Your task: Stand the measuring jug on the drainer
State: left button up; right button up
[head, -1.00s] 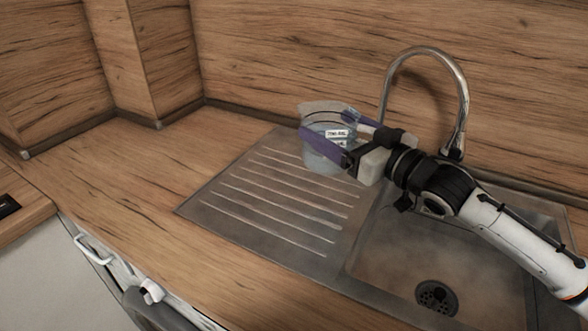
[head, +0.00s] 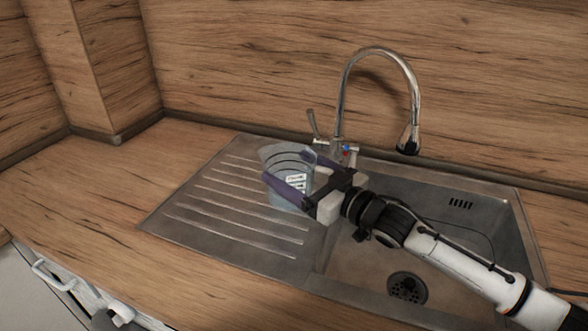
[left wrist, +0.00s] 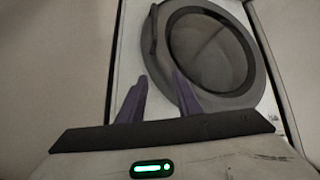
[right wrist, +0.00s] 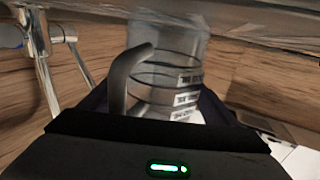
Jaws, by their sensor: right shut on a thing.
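The clear measuring jug (head: 295,184), with dark bands and white labels, is upright over the right part of the grooved steel drainer (head: 190,228). My right gripper (head: 287,167) is shut on the jug, one purple finger on each side. The jug also shows in the right wrist view (right wrist: 178,75), its grey handle towards the camera. I cannot tell whether its base touches the steel.
The sink bowl (head: 360,262) lies right of the drainer, under my right arm. The tall chrome tap (head: 345,95) stands behind the jug. The left part of the drainer and the wooden worktop (head: 85,200) beside it are clear.

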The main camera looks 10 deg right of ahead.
jog(key=o, duration=1.1)
jog(key=shift+f, duration=0.1)
jog(key=shift+r, duration=0.2)
jog(key=shift+b+v, duration=0.4)
jog(key=shift+v, duration=5.6)
